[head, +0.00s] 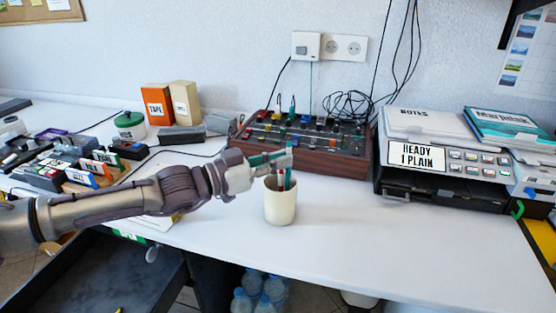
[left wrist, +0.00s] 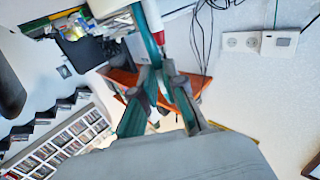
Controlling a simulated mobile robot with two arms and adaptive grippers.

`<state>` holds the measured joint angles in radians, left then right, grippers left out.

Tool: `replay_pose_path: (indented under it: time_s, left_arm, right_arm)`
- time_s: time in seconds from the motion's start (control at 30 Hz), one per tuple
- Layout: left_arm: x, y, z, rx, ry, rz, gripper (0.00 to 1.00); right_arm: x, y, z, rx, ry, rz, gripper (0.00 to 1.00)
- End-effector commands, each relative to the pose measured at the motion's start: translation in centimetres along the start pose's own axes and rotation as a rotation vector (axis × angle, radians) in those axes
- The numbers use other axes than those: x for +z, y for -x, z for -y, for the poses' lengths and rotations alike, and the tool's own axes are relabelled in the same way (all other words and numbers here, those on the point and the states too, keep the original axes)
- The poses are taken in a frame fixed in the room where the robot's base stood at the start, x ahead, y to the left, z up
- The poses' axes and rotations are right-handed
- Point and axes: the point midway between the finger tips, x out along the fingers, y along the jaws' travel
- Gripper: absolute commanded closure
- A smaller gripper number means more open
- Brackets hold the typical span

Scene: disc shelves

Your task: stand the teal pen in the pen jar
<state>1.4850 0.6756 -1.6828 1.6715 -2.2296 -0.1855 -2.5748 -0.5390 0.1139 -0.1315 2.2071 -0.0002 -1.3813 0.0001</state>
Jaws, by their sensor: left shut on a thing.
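The cream pen jar (head: 280,206) stands upright on the white desk, with red and dark pens in it. My left gripper (head: 284,158) is just above the jar's mouth, its arm reaching in from the left. It is shut on the teal pen (head: 287,179), which points down from the fingertips at the jar's mouth. In the left wrist view the teal pen (left wrist: 149,50) runs from between the fingertips (left wrist: 168,80) toward the jar, beside a red pen (left wrist: 159,38). How deep its lower end sits is hidden. My right gripper is out of view.
A wood-sided control panel (head: 310,135) with knobs and cables stands behind the jar. A printer (head: 440,165) with paper trays is at the right. Boxes and small items crowd the left. The desk front right of the jar is clear.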

Motion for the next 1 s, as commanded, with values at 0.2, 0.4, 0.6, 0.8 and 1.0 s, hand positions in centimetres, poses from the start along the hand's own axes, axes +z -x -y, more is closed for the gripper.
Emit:
replay_pose_path:
  time_s: [0.2,0.4,0.6,0.8,1.0]
  left_arm:
    - [0.0,0.0,0.0,0.000,0.000,0.000,0.87]
    - [0.0,0.0,0.0,0.000,0.000,0.000,0.61]
    - [0.0,0.0,0.0,0.000,0.000,0.000,0.61]
    - [0.0,1.4,0.1,-0.002,0.000,0.000,0.61]
    - [-0.1,5.5,0.2,-0.004,-0.003,0.000,0.61]
  right_arm:
    - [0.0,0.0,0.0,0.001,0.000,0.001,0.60]
    - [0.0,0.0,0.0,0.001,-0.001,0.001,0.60]
    - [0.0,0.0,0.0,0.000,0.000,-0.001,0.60]
    - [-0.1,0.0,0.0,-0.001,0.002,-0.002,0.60]
    - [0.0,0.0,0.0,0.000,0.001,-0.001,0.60]
